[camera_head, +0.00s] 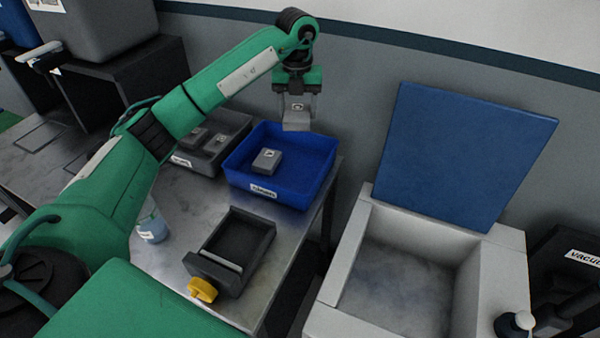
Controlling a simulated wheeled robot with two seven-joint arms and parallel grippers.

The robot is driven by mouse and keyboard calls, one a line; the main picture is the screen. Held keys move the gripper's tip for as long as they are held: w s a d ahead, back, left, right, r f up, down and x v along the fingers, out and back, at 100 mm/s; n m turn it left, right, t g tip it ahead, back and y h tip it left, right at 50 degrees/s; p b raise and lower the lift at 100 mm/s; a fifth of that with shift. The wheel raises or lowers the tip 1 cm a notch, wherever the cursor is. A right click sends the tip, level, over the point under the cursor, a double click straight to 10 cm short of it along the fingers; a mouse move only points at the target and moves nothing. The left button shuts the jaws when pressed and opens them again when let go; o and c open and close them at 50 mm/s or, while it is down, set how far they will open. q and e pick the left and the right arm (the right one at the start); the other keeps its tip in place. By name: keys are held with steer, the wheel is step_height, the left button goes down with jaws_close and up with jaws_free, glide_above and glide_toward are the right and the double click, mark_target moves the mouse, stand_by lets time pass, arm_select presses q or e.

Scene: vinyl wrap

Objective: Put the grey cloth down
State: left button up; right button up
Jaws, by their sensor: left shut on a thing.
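My left gripper (297,108) points down above the back right part of the blue bin (308,188). It is shut on a grey cloth (296,121), a small folded-looking piece hanging just under the fingers. The cloth appears to be above the bin, near its back wall. Another grey piece (266,160) with a pale mark lies inside the bin on the left. My right gripper is not in view.
A dark grey tray (232,128) with grey pieces stands left of the blue bin. A black box with a yellow knob (203,290) and a clear container (151,224) are on the metal table. A pale open chest (352,247) with a raised blue lid (465,150) stands right.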

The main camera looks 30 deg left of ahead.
arm_select(q)
steer(key=shift+w, duration=0.45)
steer(key=shift+w+f, duration=0.15)
steer(key=shift+f, duration=0.05)
step_height(320, 180, down, 5)
steer(key=p, duration=0.2)
glide_above(300, 172)
step_height(300, 172, down, 10)
steer(key=shift+r, duration=0.2)
steer(key=shift+f, duration=0.55)
step_height(300, 172, down, 3)
steer(key=shift+f+p, duration=0.2)
steer(key=shift+p, duration=0.1)
steer(key=shift+f, duration=0.3)
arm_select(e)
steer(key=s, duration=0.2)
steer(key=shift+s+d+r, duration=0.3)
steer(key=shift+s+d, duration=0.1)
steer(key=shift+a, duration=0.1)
